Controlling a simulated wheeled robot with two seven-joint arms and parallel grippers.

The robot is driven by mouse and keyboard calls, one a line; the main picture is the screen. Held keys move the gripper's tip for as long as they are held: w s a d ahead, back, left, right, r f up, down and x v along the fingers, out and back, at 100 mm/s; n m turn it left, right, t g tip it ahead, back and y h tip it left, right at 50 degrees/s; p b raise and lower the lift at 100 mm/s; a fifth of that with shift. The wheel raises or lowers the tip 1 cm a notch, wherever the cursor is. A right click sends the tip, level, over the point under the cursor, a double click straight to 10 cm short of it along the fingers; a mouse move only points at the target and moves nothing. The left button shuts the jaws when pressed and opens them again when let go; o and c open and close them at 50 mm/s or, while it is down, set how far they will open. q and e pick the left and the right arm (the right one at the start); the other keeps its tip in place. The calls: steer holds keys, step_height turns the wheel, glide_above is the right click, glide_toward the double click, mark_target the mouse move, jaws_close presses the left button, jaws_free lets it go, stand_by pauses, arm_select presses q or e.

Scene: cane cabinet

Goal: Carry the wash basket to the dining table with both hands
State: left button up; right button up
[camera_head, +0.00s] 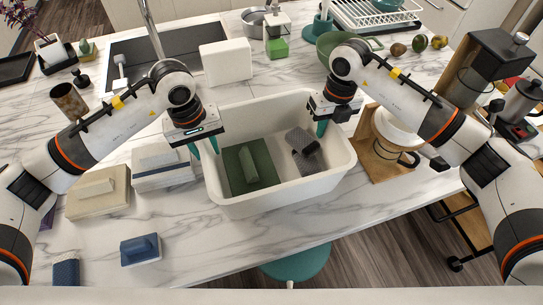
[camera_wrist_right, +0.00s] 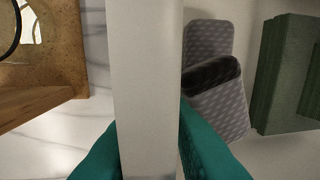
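The wash basket (camera_head: 262,199) is a white open tub standing upright on the marble-look table in the head view. It holds a folded green cloth (camera_head: 237,172) and grey patterned cloths (camera_head: 305,160), which also show in the right wrist view (camera_wrist_right: 222,95). My left gripper (camera_head: 204,148) is at the basket's left rim, fingers pointing down on either side of it; its hold is unclear. My right gripper (camera_head: 321,127) is at the right rim. In the right wrist view its teal fingers (camera_wrist_right: 150,150) lie close against both sides of the white rim (camera_wrist_right: 146,70).
Folded cloth stacks (camera_head: 98,194) and a blue cloth (camera_head: 140,250) lie left of the basket. A wooden stand (camera_head: 378,160) is close on the right. The sink (camera_head: 128,66), white box (camera_head: 226,62) and green bowl (camera_head: 340,45) are behind. A teal stool (camera_head: 300,262) stands in front.

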arm_select(q)
steer(key=shift+f, duration=0.5)
arm_select(e)
steer(key=shift+f, duration=0.5)
arm_select(q)
steer(key=shift+c, duration=1.3)
arm_select(e)
steer(key=shift+c, duration=1.2)
arm_select(q)
jaws_close()
arm_select(e)
jaws_close()
arm_select(q)
steer(key=shift+r, duration=0.15)
arm_select(e)
steer(key=shift+r, duration=0.15)
